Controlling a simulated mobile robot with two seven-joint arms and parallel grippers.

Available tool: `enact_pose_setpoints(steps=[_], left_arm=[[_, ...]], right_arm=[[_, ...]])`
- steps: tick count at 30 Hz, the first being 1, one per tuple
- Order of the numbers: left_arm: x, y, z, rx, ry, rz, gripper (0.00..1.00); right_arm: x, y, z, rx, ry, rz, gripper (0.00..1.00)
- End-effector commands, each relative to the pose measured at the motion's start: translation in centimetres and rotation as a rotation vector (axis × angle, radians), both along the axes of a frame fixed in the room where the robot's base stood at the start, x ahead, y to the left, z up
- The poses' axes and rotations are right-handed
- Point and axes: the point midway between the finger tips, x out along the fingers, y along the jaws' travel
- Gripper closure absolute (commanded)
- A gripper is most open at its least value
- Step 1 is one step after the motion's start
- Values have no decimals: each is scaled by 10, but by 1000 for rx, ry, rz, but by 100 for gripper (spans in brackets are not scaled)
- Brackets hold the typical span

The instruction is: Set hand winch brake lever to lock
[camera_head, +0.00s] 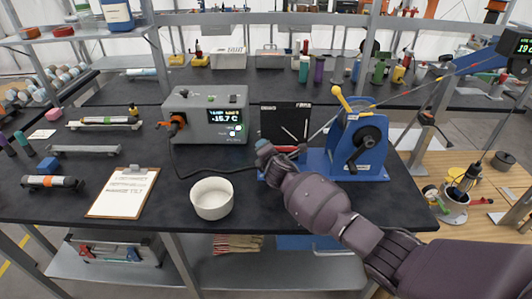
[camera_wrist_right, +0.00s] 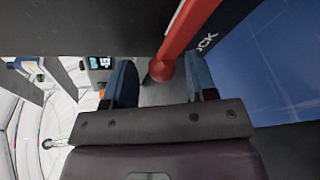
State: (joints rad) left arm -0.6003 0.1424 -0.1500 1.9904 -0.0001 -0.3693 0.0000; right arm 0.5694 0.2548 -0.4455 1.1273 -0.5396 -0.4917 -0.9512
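The blue hand winch (camera_head: 372,140) stands on the black bench right of centre, with a dark drum or wheel on its side and a yellow lever (camera_head: 342,98) sticking up. A red lever (camera_wrist_right: 188,32) with a ball knob shows in the right wrist view, beside a blue panel (camera_wrist_right: 275,60) with partly cut-off white lettering ending in "CK". My right gripper (camera_wrist_right: 162,78) is open, with the red knob between its two blue fingers; contact cannot be told. In the head view the right gripper (camera_head: 275,152) is at the winch's left side. My left gripper is not in view.
A grey box with a temperature display (camera_head: 208,118) stands left of the winch, with a dark cable in front. A white bowl (camera_head: 212,198) and a clipboard (camera_head: 123,192) lie near the bench's front. A black panel (camera_head: 284,120) stands behind the gripper.

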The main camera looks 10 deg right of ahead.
Motion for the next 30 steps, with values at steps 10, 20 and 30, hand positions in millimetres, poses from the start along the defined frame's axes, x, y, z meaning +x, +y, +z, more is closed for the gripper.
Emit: enact_pose_setpoints(steps=[10,20,30], left_arm=[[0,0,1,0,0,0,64],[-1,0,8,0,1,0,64],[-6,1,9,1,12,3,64]], right_arm=[[-5,0,-3,4,6,-1,49],[-39,0,8,5,5,-1,49],[-84,0,21,4,4,0,49]])
